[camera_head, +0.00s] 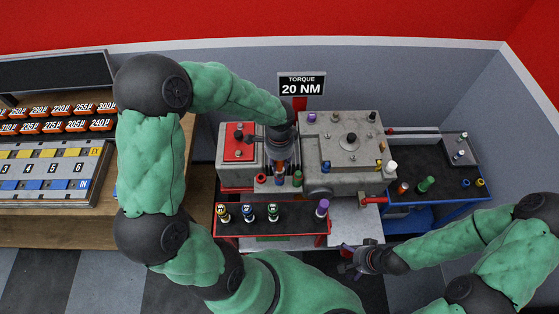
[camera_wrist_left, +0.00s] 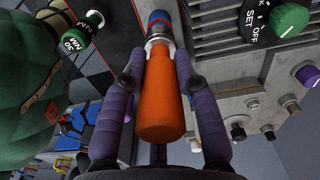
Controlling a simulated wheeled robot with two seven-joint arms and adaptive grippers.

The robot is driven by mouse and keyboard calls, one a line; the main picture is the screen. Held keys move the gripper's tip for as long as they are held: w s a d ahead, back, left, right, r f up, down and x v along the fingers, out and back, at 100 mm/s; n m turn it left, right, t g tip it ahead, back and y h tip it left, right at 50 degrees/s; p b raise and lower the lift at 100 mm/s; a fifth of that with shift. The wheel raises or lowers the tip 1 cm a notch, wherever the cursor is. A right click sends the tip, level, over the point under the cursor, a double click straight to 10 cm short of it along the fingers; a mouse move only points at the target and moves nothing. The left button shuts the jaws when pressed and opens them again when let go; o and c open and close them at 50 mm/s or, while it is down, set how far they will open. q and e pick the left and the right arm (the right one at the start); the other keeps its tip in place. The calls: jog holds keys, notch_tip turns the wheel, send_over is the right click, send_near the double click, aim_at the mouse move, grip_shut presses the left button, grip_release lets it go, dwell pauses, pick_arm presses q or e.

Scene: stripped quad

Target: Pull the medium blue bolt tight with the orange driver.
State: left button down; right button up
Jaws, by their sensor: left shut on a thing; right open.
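The orange driver (camera_wrist_left: 165,100) is held between the purple fingers of my left gripper (camera_wrist_left: 164,85), which is shut on its handle. A silver collar and a blue and red part (camera_wrist_left: 158,18) show past its far end; I cannot tell whether the blue is the bolt or part of the driver. In the head view my left gripper (camera_head: 281,160) is over the front of the grey machine (camera_head: 345,135), with a bit of orange (camera_head: 280,167) and blue (camera_head: 279,181) below it. The contact is hidden. My right gripper (camera_head: 352,260) is open and empty, low at the front right.
A dark rack (camera_head: 290,222) in front holds several coloured tools. A green SET/OFF knob (camera_wrist_left: 289,19) is close beside my left gripper. A sign (camera_head: 302,86) reads TORQUE 20 NM. A blue side table (camera_head: 450,198) stands right. A panelled bench (camera_head: 50,215) stands left.

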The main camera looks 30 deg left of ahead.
pick_arm(q)
jog(key=shift+f+b, duration=0.8)
jog(key=shift+f, duration=0.25)
jog(key=shift+r+m+p, duration=0.1)
jog(key=shift+m+p, duration=0.4)
jog(key=shift+m, duration=0.7)
jog(key=shift+p, duration=0.35)
jog(key=shift+m+p, duration=0.45)
jog(key=shift+m, duration=0.65)
